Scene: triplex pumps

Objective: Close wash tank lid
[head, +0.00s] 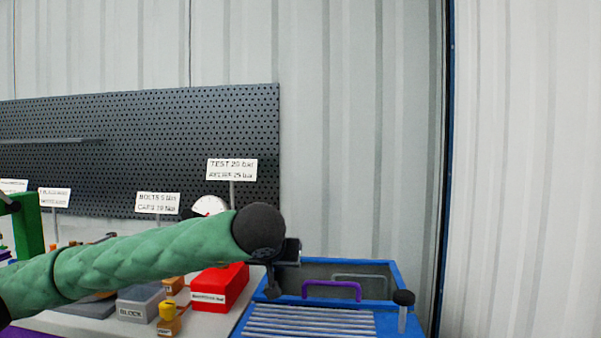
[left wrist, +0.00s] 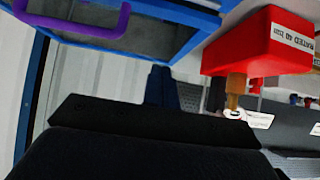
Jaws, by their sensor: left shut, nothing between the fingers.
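The blue wash tank (head: 399,277) stands at the lower right of the head view. I cannot tell which part is the lid. My left gripper (head: 288,252) is at the tank's left side in the head view, its fingers not clear there. In the left wrist view the fingers (left wrist: 161,84) are shut and empty, with the blue tank and purple handle (left wrist: 75,18) upper left. My right gripper is not in view.
A ribbed grey panel (head: 310,321) lies in front of the opening. A black knob (head: 403,297) stands at the tank's right front. A red box (head: 220,288) and a grey block (head: 140,302) are left of the tank. A pegboard (head: 130,135) stands behind.

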